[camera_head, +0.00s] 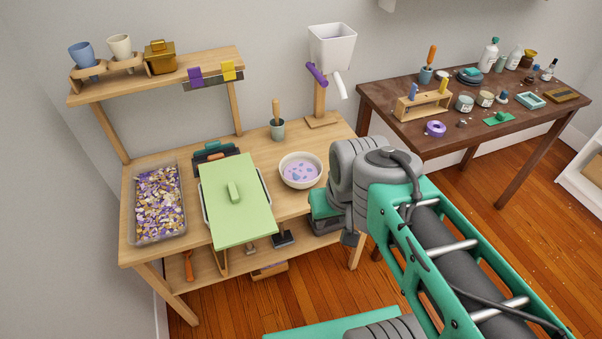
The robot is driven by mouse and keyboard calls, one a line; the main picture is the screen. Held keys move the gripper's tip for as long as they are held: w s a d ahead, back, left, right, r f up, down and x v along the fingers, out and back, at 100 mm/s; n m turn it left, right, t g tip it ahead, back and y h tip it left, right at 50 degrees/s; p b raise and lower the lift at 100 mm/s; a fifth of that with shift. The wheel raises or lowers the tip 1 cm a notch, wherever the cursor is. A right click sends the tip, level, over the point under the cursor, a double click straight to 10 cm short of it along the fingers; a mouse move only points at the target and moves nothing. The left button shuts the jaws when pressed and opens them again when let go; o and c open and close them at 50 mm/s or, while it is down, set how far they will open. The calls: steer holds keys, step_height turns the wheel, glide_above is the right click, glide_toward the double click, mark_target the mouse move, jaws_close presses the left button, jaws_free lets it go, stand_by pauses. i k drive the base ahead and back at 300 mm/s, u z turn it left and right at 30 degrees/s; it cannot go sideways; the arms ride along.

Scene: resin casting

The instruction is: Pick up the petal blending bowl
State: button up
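The petal blending bowl (301,184) is a cream, round bowl standing upright on the light wooden workbench (250,150), right of the green board. It holds a pale lavender mix with blue-purple pieces. My arm comes in from the lower right, and its grey joints and a teal part are just right of and in front of the bowl. My gripper's fingers cannot be made out clearly, so I cannot tell whether they are open. Nothing is seen holding the bowl.
A light green board with a handle (236,215) lies left of the bowl. A clear tray of petals (160,238) is at the far left. A grey-green cup with a wooden-handled tool (277,131) and a white hopper stand (332,46) are behind. A dark table (390,105) stands right.

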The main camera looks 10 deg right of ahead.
mark_target(298, 171)
steer(key=u, duration=4.1)
steer(key=k, duration=1.55)
steer(key=z, duration=0.5)
